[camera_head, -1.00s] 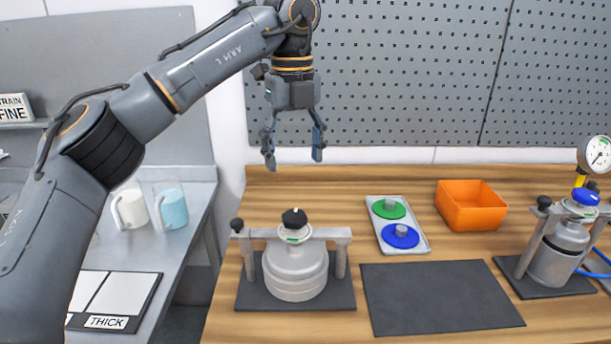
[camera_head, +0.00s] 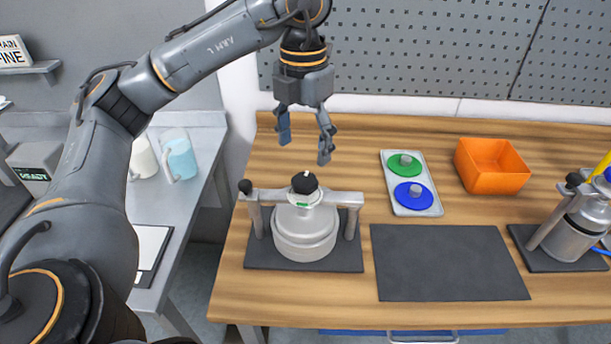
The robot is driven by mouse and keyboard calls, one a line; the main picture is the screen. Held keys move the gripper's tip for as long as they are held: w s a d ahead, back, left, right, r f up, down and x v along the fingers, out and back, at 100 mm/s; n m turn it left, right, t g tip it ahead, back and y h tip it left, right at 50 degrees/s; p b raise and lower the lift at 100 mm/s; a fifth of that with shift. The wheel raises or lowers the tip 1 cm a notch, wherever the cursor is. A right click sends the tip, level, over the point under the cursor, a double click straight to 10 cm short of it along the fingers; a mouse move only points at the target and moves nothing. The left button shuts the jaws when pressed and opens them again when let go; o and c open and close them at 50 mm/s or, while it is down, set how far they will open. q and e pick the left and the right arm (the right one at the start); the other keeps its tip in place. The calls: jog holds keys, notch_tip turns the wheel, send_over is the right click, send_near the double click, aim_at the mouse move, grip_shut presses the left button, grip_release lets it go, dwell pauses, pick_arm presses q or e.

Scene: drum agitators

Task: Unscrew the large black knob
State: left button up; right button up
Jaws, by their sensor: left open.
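The large black knob (camera_head: 304,183) sits on top of the clamp bar (camera_head: 335,198) over the grey metal drum (camera_head: 304,236). A green-marked collar shows just under the knob. A smaller black knob (camera_head: 245,187) is at the left end of the bar. My left gripper (camera_head: 305,150) points down above the large black knob, apart from it. Its two fingers are spread open with nothing between them. My right gripper is not in view.
The drum stands on a dark mat (camera_head: 256,256). To its right are an empty dark mat (camera_head: 448,264), a tray (camera_head: 414,210) with green and blue discs, an orange bin (camera_head: 491,166) and another clamped drum (camera_head: 566,238). A pegboard (camera_head: 430,45) stands behind.

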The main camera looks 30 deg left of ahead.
aim_at(304, 180)
pick_arm(q)
notch_tip(304, 180, down, 7)
jog(key=shift+f+b, duration=0.2)
jog(key=shift+b, duration=0.4)
jog(key=c, duration=1.1)
